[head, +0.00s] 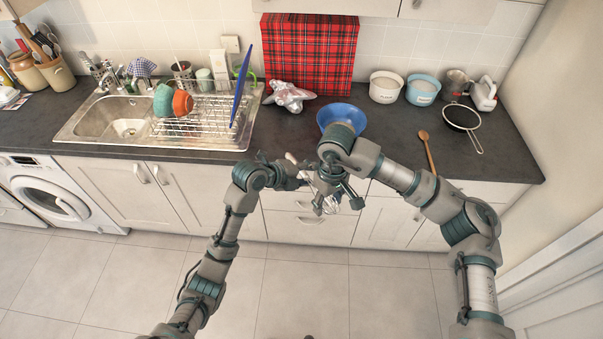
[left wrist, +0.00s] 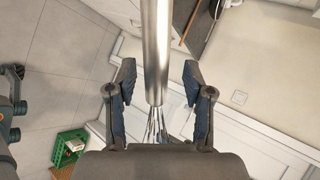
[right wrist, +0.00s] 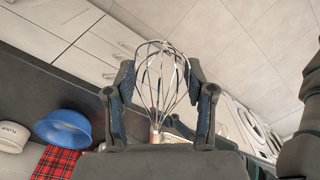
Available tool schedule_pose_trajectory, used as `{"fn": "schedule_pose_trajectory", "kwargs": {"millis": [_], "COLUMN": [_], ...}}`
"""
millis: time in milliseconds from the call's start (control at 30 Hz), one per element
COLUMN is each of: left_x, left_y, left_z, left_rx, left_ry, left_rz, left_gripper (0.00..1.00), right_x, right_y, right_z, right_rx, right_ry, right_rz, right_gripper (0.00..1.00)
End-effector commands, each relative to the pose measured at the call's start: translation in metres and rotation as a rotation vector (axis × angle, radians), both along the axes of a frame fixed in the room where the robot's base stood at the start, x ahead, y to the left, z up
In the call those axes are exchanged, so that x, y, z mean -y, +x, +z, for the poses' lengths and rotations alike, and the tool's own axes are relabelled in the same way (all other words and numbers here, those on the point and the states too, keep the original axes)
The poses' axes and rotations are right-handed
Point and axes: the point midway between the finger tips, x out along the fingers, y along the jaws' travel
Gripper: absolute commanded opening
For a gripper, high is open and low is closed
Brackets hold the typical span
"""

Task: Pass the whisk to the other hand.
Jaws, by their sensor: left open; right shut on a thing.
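The whisk shows in the head view with its wire loops (head: 331,205) at my right gripper (head: 337,199) and its pale handle (head: 291,158) slanting up-left past my left gripper (head: 301,173). My right gripper is shut on the whisk; in the right wrist view the wire loops (right wrist: 158,78) fill the space between its fingers. My left gripper is open. In the left wrist view the steel handle (left wrist: 155,50) runs between its spread fingers, with a visible gap on each side. The wires (left wrist: 157,124) lie lower, partly hidden by the gripper body.
Both grippers are in front of the counter edge, above the drawers (head: 290,222). A blue bowl (head: 342,113) stands on the counter just behind my right wrist. A wooden spoon (head: 428,152) and a strainer (head: 462,118) lie to the right. The sink (head: 100,116) is at left.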

Motion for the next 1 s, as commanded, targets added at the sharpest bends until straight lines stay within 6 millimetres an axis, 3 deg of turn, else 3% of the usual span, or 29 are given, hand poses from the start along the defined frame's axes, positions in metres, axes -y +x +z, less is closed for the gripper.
{"fn": "schedule_pose_trajectory", "kwargs": {"millis": [233,433,533,567,667,1000], "left_x": [0.0013,0.0005,0.0004,0.0005,0.0005,0.0004], "left_y": [0.0004,0.0003,0.0004,0.0004,0.0004,0.0003], "left_z": [-0.0001,0.0000,0.0003,0.0005,0.0006,0.0002], "left_rx": [0.000,0.001,0.001,0.001,0.001,0.000], "left_ry": [0.000,-0.001,-0.002,-0.002,-0.002,-0.001], "left_rz": [0.000,0.000,0.000,0.000,0.000,0.001], "left_gripper": [0.52,0.02,0.00,0.00,0.00,0.00], "right_x": [0.0009,0.0002,0.0000,-0.0001,0.0000,0.0000], "right_y": [0.0001,0.0000,-0.0001,-0.0002,-0.0003,0.0002], "right_z": [0.0000,-0.0001,-0.0002,-0.0003,-0.0003,0.0016], "right_rx": [0.000,-0.001,-0.001,-0.001,-0.001,0.000], "right_ry": [0.001,0.001,0.001,0.000,0.000,0.000], "right_rz": [0.000,0.000,0.001,0.001,0.001,0.000], "right_gripper": [0.23,0.23,0.23,0.59,0.83,0.83]}}
